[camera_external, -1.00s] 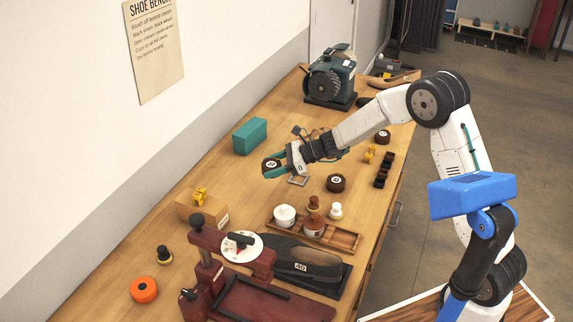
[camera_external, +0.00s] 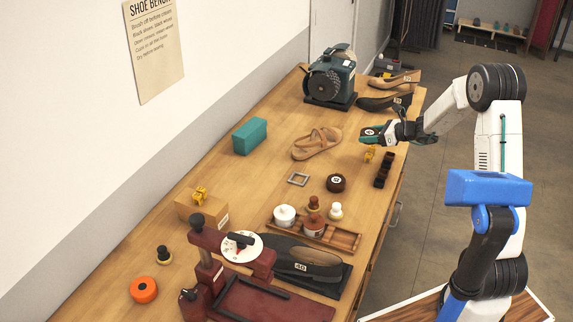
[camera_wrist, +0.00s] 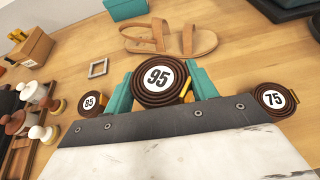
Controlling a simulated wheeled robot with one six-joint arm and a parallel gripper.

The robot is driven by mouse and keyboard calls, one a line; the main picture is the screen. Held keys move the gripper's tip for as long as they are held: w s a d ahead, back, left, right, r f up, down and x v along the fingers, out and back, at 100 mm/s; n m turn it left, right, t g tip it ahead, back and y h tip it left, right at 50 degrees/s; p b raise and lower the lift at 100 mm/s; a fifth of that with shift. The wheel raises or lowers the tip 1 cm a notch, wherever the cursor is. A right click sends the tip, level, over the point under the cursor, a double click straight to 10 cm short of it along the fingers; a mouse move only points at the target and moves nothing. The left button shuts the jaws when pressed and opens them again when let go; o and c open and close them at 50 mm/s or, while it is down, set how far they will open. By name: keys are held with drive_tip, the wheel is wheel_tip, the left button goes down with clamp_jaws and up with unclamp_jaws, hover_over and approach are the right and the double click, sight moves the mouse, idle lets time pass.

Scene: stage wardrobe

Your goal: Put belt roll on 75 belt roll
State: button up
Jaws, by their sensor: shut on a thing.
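My gripper (camera_external: 372,136) is shut on a brown belt roll marked 95 (camera_wrist: 158,77), between teal fingers, and holds it above the bench. The held roll (camera_external: 370,132) also shows in the external view. The brown 75 belt roll (camera_wrist: 273,98) is to the right of my gripper in the wrist view, apart from the held roll. In the external view I cannot make it out behind my gripper. A brown 85 belt roll (camera_wrist: 91,104) is to the left in the wrist view, and sits on the bench in the external view (camera_external: 336,183).
A tan sandal (camera_external: 317,143), a grey square frame (camera_external: 298,179) and a teal box (camera_external: 250,136) lie on the bench. A yellow piece (camera_external: 370,154) and dark blocks (camera_external: 383,170) are near my gripper. Dark and tan shoes (camera_external: 385,101) and a grinder (camera_external: 331,77) stand behind.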

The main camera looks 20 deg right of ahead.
drive_tip(key=s+d+m+t+h, duration=0.15)
drive_tip(key=s+d, duration=0.35)
drive_tip(key=d, duration=0.6)
drive_tip(key=shift+g, duration=0.25)
drive_tip(key=w+f, duration=0.1)
drive_tip(key=w, duration=0.4)
drive_tip(key=w+d+f, duration=0.1)
drive_tip(key=w, duration=0.4)
drive_tip(key=w+d, duration=0.1)
drive_tip(key=w, duration=0.4)
drive_tip(key=shift+d+f, duration=0.15)
drive_tip(key=shift+f, duration=0.25)
drive_tip(key=shift+s+f, duration=0.1)
drive_tip(key=shift+f, duration=1.65)
drive_tip(key=shift+f, duration=0.15)
drive_tip(key=o, duration=1)
drive_tip(key=shift+o, duration=0.2)
